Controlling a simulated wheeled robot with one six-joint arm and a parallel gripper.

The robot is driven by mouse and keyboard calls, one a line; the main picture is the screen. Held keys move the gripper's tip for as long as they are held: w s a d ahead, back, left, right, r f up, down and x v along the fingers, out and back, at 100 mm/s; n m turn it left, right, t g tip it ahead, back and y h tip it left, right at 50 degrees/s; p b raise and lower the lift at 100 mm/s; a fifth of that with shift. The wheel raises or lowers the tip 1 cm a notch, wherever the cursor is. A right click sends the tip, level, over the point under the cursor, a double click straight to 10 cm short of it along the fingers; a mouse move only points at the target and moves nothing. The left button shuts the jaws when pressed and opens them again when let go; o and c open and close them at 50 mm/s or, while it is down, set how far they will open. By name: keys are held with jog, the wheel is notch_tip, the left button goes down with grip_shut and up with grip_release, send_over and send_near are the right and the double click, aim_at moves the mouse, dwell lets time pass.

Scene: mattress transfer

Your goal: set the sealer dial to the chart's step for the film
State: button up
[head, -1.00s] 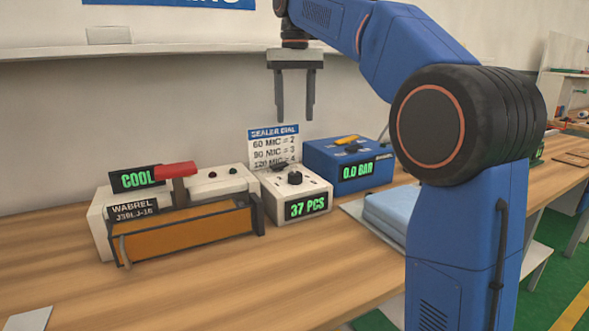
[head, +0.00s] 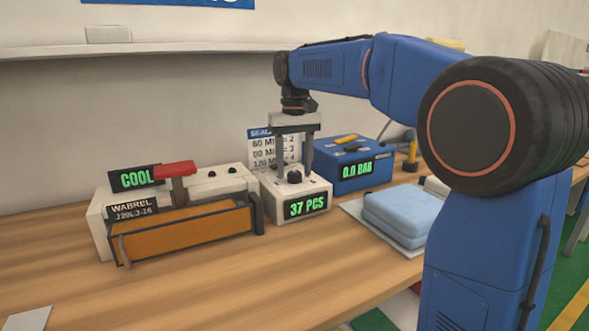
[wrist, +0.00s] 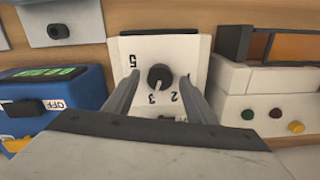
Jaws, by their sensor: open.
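The white dial box (head: 318,191) stands beside the sealer (head: 100,218), with a black knob (head: 294,178) on top and a "37 PCS" display in front. In the wrist view the knob (wrist: 158,77) sits among printed numbers, with 5, 3 and 2 readable; its pale mark appears to face the 3. My gripper (head: 295,167) points down over the box, open. In the wrist view its fingers (wrist: 159,88) stand either side of the knob, apparently apart from it. The chart (head: 260,133) behind is partly hidden by my gripper; "60 MIC", "120 MIC", 2 and 4 show.
A blue box (head: 380,169) reading "0.0 BAR" stands close at right. The sealer carries a "COOL" sign (head: 134,179) and a red handle (head: 174,169). Pale blue folded pieces (head: 405,212) lie at right.

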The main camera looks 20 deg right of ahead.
jog(key=shift+f, duration=0.4)
jog(key=shift+c, duration=0.4)
jog(key=c, duration=1)
jog(key=shift+o, duration=0.2)
jog(key=n, duration=0.5)
jog(key=shift+n, duration=2.4)
